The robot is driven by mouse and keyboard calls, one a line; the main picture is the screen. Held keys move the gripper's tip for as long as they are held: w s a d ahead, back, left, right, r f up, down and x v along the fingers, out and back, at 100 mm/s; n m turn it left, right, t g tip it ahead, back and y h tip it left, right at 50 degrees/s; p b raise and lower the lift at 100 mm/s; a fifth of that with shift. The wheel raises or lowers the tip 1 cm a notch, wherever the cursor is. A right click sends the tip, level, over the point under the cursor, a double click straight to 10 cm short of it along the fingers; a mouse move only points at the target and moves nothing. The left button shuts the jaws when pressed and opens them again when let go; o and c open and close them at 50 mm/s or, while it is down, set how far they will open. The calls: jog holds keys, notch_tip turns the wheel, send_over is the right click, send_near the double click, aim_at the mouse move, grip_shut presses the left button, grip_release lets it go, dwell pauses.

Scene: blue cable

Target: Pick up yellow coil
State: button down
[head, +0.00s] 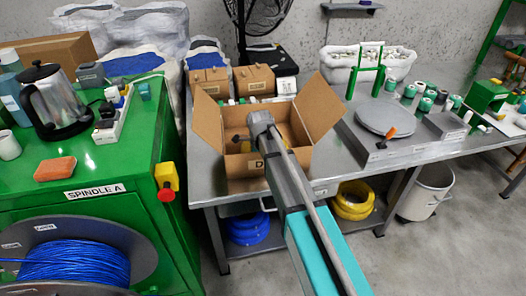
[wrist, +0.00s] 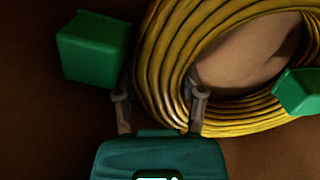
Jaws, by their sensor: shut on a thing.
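In the wrist view, a yellow coil (wrist: 215,35) of ribbed cable lies on a brown surface, its ring running from the top right down to the bottom middle. My gripper (wrist: 160,95) has one finger outside the ring and the other at its inner edge, shut on the coil's near left side. In the head view, my arm reaches into an open cardboard box (head: 250,182) on the steel table. The arm hides my fingertips there.
Two green blocks, one left (wrist: 92,48) and one right (wrist: 298,92), flank the coil in the wrist view. The box flaps (head: 318,105) stand open around my arm. Other yellow coils (head: 352,200) and blue coils (head: 246,228) lie on the lower shelf. A round plate (head: 385,114) stands right of the box.

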jog(key=shift+r, duration=0.15)
notch_tip(320, 180, up, 18)
jog(key=p, duration=1.8)
jog(key=shift+f, duration=0.2)
dwell(0.6)
jog(key=shift+s, duration=0.15)
